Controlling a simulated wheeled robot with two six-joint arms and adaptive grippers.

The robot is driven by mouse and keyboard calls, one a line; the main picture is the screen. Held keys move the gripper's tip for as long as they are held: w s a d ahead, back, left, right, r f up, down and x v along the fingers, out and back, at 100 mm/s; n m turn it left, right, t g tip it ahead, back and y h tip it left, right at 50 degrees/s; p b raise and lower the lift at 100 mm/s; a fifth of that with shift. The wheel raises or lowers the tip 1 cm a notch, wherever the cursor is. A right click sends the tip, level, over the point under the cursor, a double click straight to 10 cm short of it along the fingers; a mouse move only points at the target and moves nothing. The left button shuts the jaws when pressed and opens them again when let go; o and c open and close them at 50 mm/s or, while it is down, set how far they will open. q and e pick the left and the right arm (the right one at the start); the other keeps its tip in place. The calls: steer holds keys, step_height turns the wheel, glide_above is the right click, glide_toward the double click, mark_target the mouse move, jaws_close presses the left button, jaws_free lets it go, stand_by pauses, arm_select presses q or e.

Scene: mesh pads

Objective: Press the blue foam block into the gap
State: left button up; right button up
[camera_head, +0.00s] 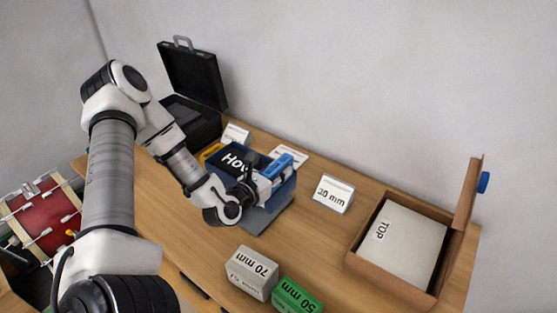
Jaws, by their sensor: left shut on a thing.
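A bright blue block (277,165) with a marking on it sits tilted at the top of a dark blue box (280,197) near the middle of the table. My left gripper (260,180) reaches in from the left at that spot and is shut on the blue block; its fingers partly hide it. I cannot tell whether the block is inside the box or above it. A gap shows between the white piece marked TOP (405,245) and the cardboard box (440,275) around it, at the right. My right gripper is not in view.
A grey block marked 70 mm (252,272) and a green block marked 50 mm (298,295) stand at the front edge. An open black case (190,90) is at the back left. Wood between them is clear.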

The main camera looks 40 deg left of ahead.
arm_select(q)
steer(key=shift+f+b, duration=0.85)
steer(key=shift+f, duration=0.2)
steer(key=o, duration=1.1)
steer(key=shift+c, duration=0.2)
